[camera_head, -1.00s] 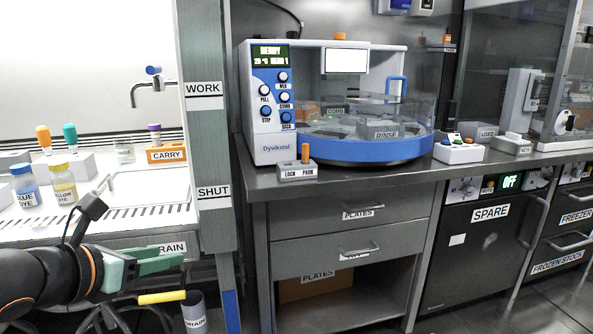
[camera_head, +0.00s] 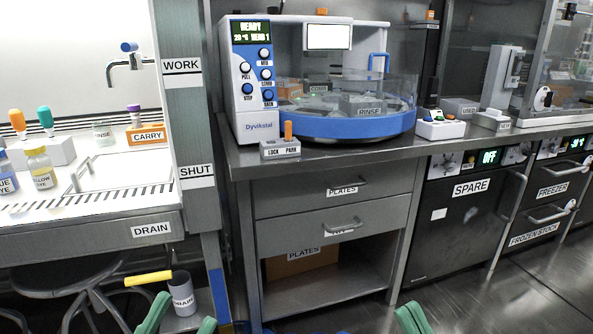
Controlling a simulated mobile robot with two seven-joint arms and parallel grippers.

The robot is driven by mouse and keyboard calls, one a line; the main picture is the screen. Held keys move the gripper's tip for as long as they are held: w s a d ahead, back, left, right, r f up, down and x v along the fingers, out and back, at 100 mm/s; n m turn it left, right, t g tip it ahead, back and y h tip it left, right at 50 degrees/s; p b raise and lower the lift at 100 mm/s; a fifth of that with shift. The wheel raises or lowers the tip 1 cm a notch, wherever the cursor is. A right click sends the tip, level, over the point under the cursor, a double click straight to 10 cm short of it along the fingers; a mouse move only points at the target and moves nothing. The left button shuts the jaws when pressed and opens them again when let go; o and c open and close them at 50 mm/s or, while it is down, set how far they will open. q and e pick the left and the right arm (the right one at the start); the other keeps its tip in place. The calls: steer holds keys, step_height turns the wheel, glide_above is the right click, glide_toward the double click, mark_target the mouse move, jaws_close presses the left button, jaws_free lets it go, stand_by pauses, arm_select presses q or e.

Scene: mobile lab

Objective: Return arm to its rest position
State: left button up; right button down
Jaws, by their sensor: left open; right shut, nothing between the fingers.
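My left gripper (camera_head: 184,310) shows only as two green fingertips at the bottom edge, left of centre. The fingers are spread apart with nothing between them. My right gripper (camera_head: 410,317) shows as a green tip at the bottom edge, right of centre. It is shut and empty. Both grippers are low, in front of the furniture, and apart from the things on the counters. The rest of both arms is out of the picture.
A cabinet bench (camera_head: 341,208) with drawers carries a white and blue Dyvikstal machine (camera_head: 255,95). At left is a hood (camera_head: 90,224) with bottles. Below it stand a stool (camera_head: 66,279) and a drain cup (camera_head: 183,296). Open floor (camera_head: 480,300) lies at lower right.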

arm_select(q)
steer(key=w+a+f+n+g+y+p, duration=0.35)
steer(key=w+n+y+p, duration=0.5)
steer(key=p, duration=1.15)
arm_select(e)
steer(key=w+d+f+m+g+h, duration=0.35)
steer(key=w+m+h, duration=0.35)
steer(key=h, duration=0.3)
arm_select(q)
steer(key=s+a+f+n+g+y+p, duration=0.1)
steer(key=s+f+g+y+p, duration=0.3)
steer(key=s+f+g+p, duration=0.4)
steer(key=s+g+p, duration=0.1)
steer(key=s+p, duration=0.2)
steer(key=p, duration=0.4)
steer(key=shift+a+n, duration=0.25)
steer(key=shift+n, duration=0.1)
arm_select(e)
steer(key=s+d+f+m+g+h, duration=0.1)
steer(key=s+f+m+g+h, duration=0.1)
steer(key=s+f+g, duration=0.6)
steer(key=shift+s+d+m+g+h, duration=0.2)
steer(key=shift+s+m+g+h, duration=0.25)
steer(key=shift+s, duration=0.25)
arm_select(q)
steer(key=shift+f, duration=0.1)
arm_select(e)
steer(key=shift+f, duration=0.1)
